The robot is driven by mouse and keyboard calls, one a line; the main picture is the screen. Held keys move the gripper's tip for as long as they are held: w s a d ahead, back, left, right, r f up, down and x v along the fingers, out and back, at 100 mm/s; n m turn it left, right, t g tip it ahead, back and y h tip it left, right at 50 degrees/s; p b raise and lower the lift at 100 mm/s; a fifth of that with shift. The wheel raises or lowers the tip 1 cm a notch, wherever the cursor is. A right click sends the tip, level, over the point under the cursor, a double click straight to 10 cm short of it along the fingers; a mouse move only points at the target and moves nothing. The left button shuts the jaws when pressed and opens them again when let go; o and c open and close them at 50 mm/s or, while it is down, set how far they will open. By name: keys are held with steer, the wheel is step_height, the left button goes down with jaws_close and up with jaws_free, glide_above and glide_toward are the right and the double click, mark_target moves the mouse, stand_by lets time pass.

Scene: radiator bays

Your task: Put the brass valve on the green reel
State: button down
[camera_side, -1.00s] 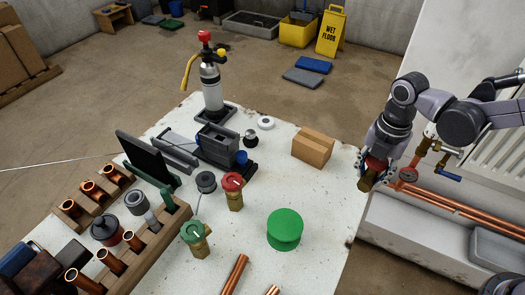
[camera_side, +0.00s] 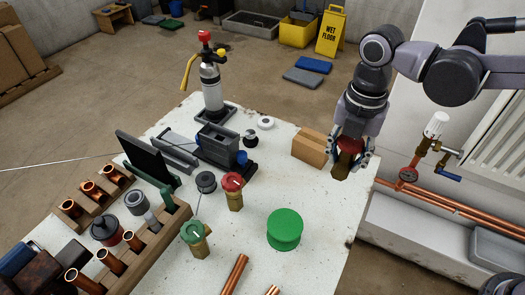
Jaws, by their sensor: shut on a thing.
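The green reel (camera_side: 285,229) stands upright on the white bench top, right of centre, with nothing on it. My gripper (camera_side: 350,158) is shut on a brass valve (camera_side: 345,163) with a red part partly hidden between the fingers. It holds the valve in the air, above and to the right of the reel in the picture, near the cardboard box. A second brass valve with a red top (camera_side: 233,192) and one with a green top (camera_side: 194,240) stand on the bench left of the reel.
The cardboard box (camera_side: 312,147) sits at the bench's back right. Copper pipes (camera_side: 234,274) lie in front of the reel. A wooden rack (camera_side: 150,240) and a grey vise (camera_side: 215,146) are further left. Wall pipework with a white-capped valve (camera_side: 436,126) is at right.

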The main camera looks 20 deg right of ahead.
glide_above(285, 224)
step_height(285, 224, down, 6)
steer(key=shift+f, duration=2.2)
steer(key=shift+f, duration=0.15)
steer(key=c, duration=0.7)
jaws_free()
